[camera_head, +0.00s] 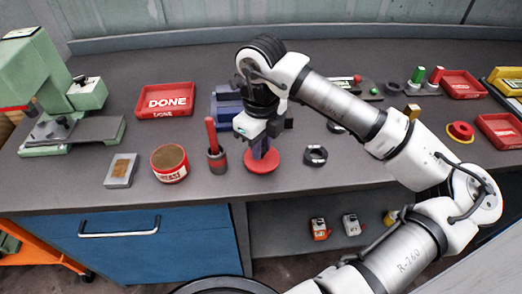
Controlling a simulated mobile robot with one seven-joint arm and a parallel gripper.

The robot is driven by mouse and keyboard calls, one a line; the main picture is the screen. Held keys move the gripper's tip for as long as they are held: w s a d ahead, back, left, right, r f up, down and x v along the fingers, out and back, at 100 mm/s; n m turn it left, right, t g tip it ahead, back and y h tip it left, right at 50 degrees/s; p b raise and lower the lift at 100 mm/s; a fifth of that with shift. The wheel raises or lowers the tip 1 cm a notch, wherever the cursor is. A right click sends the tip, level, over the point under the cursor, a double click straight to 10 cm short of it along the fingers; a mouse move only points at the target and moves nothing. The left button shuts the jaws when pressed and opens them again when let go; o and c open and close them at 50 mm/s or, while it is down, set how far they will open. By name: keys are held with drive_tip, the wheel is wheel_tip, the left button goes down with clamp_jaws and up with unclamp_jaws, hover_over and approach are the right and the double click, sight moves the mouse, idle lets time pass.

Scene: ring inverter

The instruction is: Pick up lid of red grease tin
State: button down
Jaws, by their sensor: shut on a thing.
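The red grease tin (169,165) stands on the bench left of centre, its top uncovered and brown grease showing. Its lid, a flat red disc (261,164), is right of the tin near the bench's front edge. My gripper (262,149) points down over the lid from above and is shut on it at the middle. The fingertips are partly hidden, and I cannot tell whether the lid touches the bench or is just above it.
A dark cup with a red-handled tool (217,158) stands between tin and lid. A dark ring (315,156) lies right of the lid. A blue vise (226,106) is behind my gripper. A red DONE tray (165,100) and green press (60,85) are left.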

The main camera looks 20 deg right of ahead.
wheel_tip(320, 180, up, 18)
drive_tip(key=b, duration=0.1)
drive_tip(key=shift+w+d, duration=0.1)
